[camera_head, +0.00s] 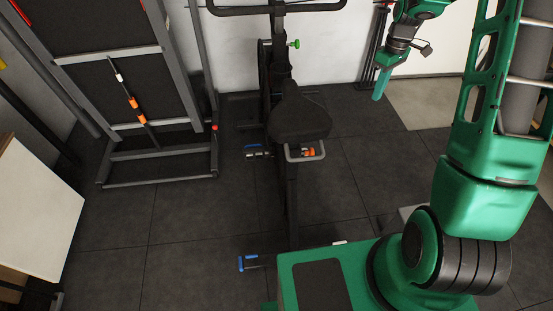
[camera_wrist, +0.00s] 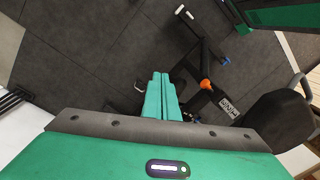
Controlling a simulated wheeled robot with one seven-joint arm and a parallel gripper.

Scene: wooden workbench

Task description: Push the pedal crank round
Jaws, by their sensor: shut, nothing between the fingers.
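The exercise bike (camera_head: 291,190) stands on the floor mid-view, with its black seat (camera_head: 300,118) on top. The crank arm is not clear. My gripper (camera_head: 378,94) is shut and empty, pointing down, right of the bike and apart from it. In the wrist view, my gripper's fingers (camera_wrist: 161,76) are together, and the bike's frame (camera_wrist: 210,65) lies beyond them at right.
A grey rack (camera_head: 160,165) with a dark panel stands at the left. A white-topped table (camera_head: 38,215) is at the far left. The bike's base bar has a blue end (camera_head: 249,263). Dark floor tiles (camera_head: 365,190) are clear right of the bike. A white wall is behind.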

